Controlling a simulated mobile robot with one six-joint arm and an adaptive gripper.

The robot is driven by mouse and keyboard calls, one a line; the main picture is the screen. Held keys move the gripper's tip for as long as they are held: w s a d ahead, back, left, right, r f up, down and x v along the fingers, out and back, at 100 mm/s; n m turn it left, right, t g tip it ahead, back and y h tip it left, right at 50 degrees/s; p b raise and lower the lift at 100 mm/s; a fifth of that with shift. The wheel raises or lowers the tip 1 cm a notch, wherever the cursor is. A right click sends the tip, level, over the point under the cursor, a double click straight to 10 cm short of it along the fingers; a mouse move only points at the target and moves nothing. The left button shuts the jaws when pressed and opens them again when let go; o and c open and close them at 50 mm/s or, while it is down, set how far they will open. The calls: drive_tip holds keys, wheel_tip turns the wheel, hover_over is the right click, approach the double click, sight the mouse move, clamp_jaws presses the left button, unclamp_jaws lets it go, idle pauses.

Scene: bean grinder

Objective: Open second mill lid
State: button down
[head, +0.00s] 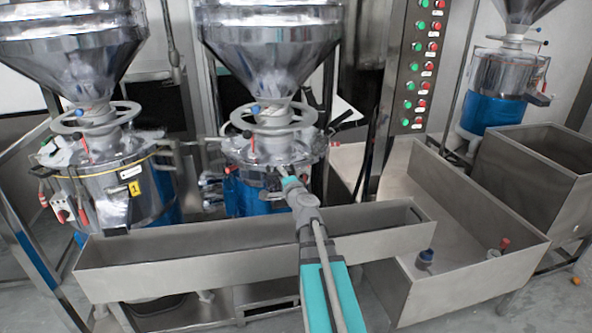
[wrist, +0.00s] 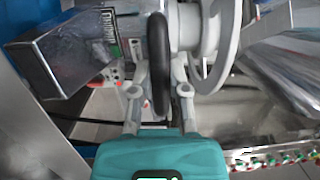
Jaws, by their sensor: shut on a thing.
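The second mill (head: 244,197) is the middle one, with a steel upper body, a blue lower part and a funnel hopper (head: 270,50) above. Its round lid area (head: 250,152) sits under a grey handwheel (head: 243,118). My arm reaches in from the front, and my gripper (head: 281,171) is at the front of this mill. In the wrist view, my gripper (wrist: 160,82) is shut on an upright, rounded black handle (wrist: 159,50) between its fingers. A grey wheel (wrist: 232,40) lies right of the handle. The head view does not show the grip clearly.
A first mill (head: 110,195) with a yellow "1" label stands left. A long steel trough (head: 170,262) runs below my arm. A button panel (head: 415,65) and a deep steel bin (head: 500,235) are right. Another mill (head: 495,105) stands far right.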

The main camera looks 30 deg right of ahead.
drive_tip(key=shift+s+a+m+h, duration=0.2)
drive_tip(key=shift+s+a+h, duration=0.05)
drive_tip(key=shift+a, duration=0.35)
drive_tip(key=shift+s+a+m+h, duration=0.2)
drive_tip(key=shift+s+a+h, duration=0.05)
drive_tip(key=shift+a, duration=0.3)
drive_tip(key=c, duration=0.7)
unclamp_jaws()
drive_tip(key=shift+d, duration=0.2)
drive_tip(key=shift+c, duration=0.2)
drive_tip(key=shift+o, duration=0.7)
drive_tip(key=shift+a, duration=0.1)
